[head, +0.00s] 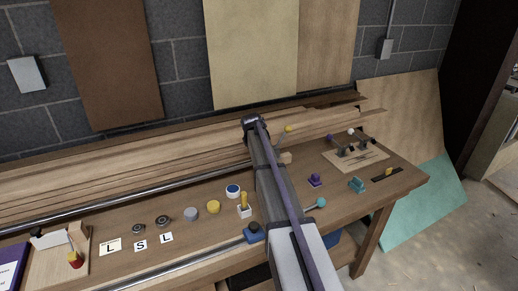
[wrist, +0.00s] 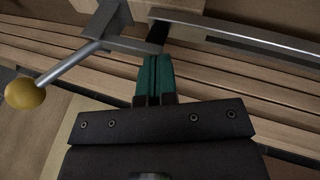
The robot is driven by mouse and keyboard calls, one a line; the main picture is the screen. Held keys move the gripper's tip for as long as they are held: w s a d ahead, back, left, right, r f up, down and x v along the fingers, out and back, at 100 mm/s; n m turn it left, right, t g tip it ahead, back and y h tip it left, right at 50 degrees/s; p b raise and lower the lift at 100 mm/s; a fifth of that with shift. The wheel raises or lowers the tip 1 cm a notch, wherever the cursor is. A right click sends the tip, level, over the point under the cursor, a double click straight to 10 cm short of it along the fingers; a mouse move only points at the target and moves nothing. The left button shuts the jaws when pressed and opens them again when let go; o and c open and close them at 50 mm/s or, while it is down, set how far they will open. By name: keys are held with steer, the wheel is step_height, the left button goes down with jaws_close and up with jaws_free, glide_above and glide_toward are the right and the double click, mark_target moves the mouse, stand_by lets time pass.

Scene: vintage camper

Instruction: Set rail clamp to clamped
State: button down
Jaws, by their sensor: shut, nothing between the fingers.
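A lever with a round yellow knob (wrist: 25,93) shows in the wrist view. Its metal rod (wrist: 68,64) runs up to a grey block (wrist: 118,28) beside a metal rail (wrist: 250,35). I take this to be the rail clamp; its setting cannot be told. In the head view a yellow knob (head: 289,128) stands at the back of the bench, right of a dark block (head: 254,122). My gripper (wrist: 153,62) has green fingertips, shut and empty, just below the grey block and right of the knob. Contact cannot be told. I cannot make out the gripper in the head view.
Long wooden boards (head: 110,165) lie along the back of the workbench. A front rail (head: 165,267) carries a blue block (head: 254,233). A teal knob (head: 320,202) is nearby. Small parts and letter cards lie at mid-bench; a wooden board with fittings (head: 372,158) lies right.

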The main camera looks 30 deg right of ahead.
stand_by(0.4)
steer(key=w+p+v, duration=0.1)
steer(key=p+v, duration=1.1)
steer(key=v, duration=0.1)
steer(key=shift+a+r, duration=0.25)
steer(key=shift+a, duration=0.1)
steer(key=shift+s, duration=0.1)
steer(key=s+a+f+g+y+b, duration=0.1)
steer(key=s+a+f+b, duration=0.1)
steer(key=s+a, duration=0.6)
steer(key=s+a+f+g+y+b, duration=0.1)
steer(key=s+a+f+b, duration=0.2)
steer(key=s+a, duration=0.4)
steer(key=s+a+f+m+g+y+b, duration=0.1)
steer(key=s+a+f, duration=0.3)
steer(key=s, duration=1.3)
steer(key=a+y+b, duration=0.1)
steer(key=a, duration=0.3)
steer(key=shift+s+a+f+b, duration=0.3)
steer(key=shift+s+f+b, duration=0.1)
